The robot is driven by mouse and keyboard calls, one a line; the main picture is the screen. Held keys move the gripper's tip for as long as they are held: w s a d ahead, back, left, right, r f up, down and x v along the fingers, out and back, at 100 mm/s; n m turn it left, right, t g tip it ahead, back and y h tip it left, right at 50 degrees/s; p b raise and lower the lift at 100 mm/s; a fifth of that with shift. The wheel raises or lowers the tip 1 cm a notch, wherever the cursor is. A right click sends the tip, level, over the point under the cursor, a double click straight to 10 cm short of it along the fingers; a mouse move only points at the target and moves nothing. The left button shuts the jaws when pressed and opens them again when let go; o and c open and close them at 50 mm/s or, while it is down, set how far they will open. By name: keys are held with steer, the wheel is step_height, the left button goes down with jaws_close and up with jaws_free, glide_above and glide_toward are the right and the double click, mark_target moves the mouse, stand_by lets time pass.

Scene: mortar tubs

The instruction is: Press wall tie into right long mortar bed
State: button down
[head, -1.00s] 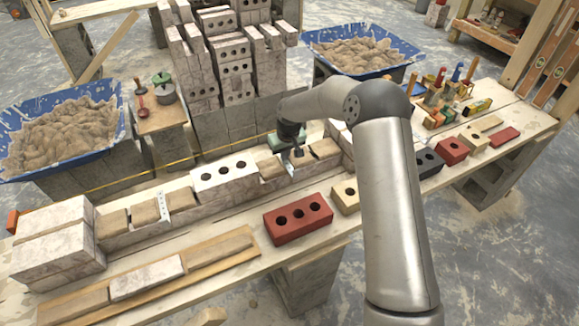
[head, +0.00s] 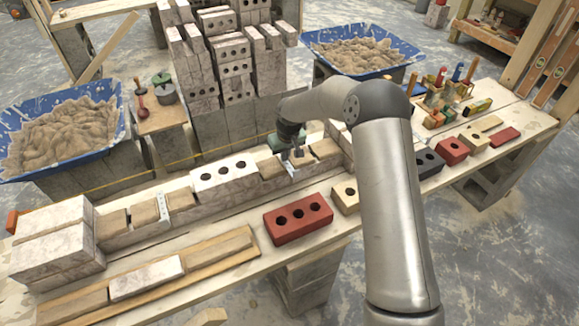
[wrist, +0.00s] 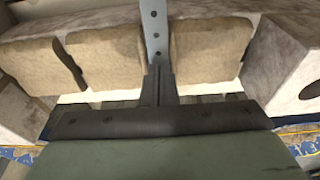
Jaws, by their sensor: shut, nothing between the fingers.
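A light metal wall tie (head: 290,166) lies across the right long mortar bed (head: 272,169) on the brick course, between its tan mortar strips. The wrist view shows the punched tie (wrist: 154,28) running between two mortar pads (wrist: 210,50). My gripper (head: 298,155) is shut and empty, pointing down over the tie. In the wrist view its closed fingers (wrist: 158,78) overlap the tie's near end; I cannot tell whether they touch it. The fingers hide that end. Another tie (head: 165,207) lies across the left mortar bed (head: 145,212).
A white three-hole brick (head: 224,172) sits on the course left of my gripper. Red (head: 298,217) and cream (head: 346,196) bricks stand in front. Stacked bricks (head: 230,50) rise behind. Blue mortar tubs (head: 62,148) (head: 362,73) stand behind the bench.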

stand_by(0.4)
step_height(320, 180, up, 9)
steer(key=p, duration=0.4)
stand_by(0.5)
stand_by(0.5)
steer(key=s+d+r+m+h, duration=0.1)
steer(key=s+d+r, duration=0.55)
steer(key=s, duration=0.35)
steer(key=s+d+r+m+h, duration=0.1)
steer(key=s+d+r, duration=0.55)
steer(key=s, duration=0.25)
steer(key=s+d+m, duration=0.1)
steer(key=s+d, duration=0.1)
steer(key=s, duration=0.9)
steer(key=s+d+r+m+g+y, duration=0.1)
steer(key=s+d+m, duration=0.1)
steer(key=s, duration=0.8)
steer(key=shift+s+d+g, duration=0.3)
steer(key=shift+s+d, duration=0.05)
steer(key=shift+d, duration=0.25)
